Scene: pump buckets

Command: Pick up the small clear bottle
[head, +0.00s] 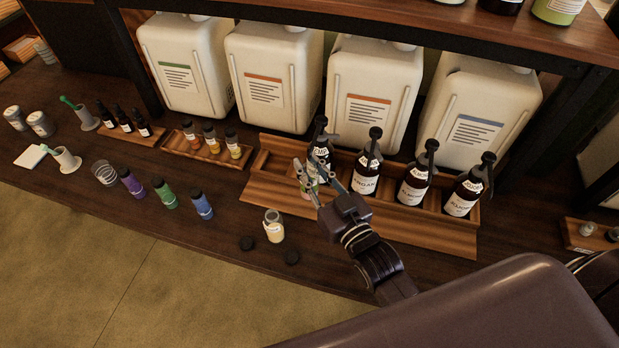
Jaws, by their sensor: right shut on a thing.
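My right gripper (310,178) is at the front edge of the wooden tray, in front of the leftmost dark pump bottle. It is shut on a small bottle (308,191) with pinkish and green tints. The fingers hide much of this bottle, and I cannot tell whether its base touches the surface. Another small clear bottle (273,228) with pale yellow contents and a light label stands on the dark counter, to the left of and below the gripper. My left gripper is not in view.
Several dark pump bottles (414,182) stand in the wooden tray (440,232), close to my gripper. Big white canisters (372,95) stand behind. Purple, green and blue bottles (164,194) stand to the left.

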